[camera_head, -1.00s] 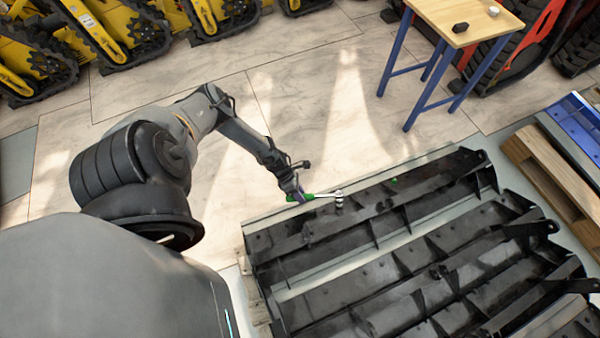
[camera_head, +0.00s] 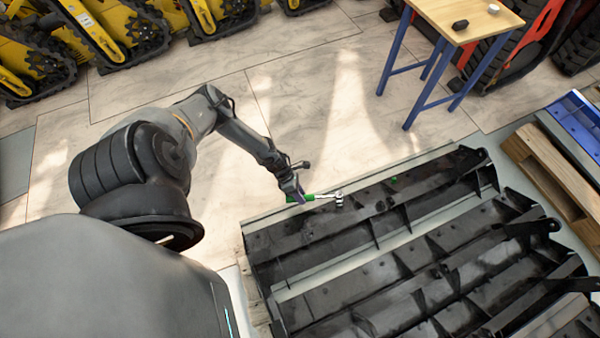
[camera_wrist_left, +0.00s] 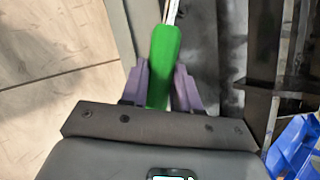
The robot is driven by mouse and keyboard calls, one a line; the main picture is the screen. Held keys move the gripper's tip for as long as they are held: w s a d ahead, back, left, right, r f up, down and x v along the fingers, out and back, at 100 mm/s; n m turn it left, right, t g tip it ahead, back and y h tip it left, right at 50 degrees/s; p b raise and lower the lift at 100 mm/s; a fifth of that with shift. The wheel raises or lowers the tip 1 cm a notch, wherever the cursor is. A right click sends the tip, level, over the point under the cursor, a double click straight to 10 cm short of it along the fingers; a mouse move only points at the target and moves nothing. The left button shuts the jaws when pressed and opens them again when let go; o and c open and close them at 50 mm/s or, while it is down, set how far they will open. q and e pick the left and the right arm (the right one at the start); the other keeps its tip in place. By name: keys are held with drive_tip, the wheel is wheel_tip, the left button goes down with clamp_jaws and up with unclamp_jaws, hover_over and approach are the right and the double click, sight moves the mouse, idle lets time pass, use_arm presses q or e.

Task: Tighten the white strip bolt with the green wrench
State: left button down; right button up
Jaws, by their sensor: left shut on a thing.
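The green wrench has a green handle (camera_head: 304,198) and a shiny metal head (camera_head: 339,199). My left gripper (camera_head: 297,194) is shut on the handle. In the left wrist view the two purple fingers (camera_wrist_left: 160,76) flank the green handle (camera_wrist_left: 164,55), and the shank runs out past the top edge. I cannot make out the white strip bolt, nor whether the head touches one. My right gripper is not in view.
A wooden-topped table (camera_head: 465,18) with blue legs stands at the back right. A wooden pallet (camera_head: 550,175) carries blue and grey parts at the right. Yellow tracked machines (camera_head: 110,35) line the back left. The tiled floor (camera_head: 310,110) between is clear.

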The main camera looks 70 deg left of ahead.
use_arm(q)
drive_tip(key=shift+w+d+f+b, duration=0.1)
drive_tip(key=shift+w+f+b, duration=0.05)
drive_tip(key=shift+f+b, duration=0.4)
idle(1.2)
drive_tip(key=shift+r, duration=0.15)
drive_tip(key=c, duration=1.5)
unclamp_jaws()
drive_tip(key=shift+c, duration=0.2)
clamp_jaws()
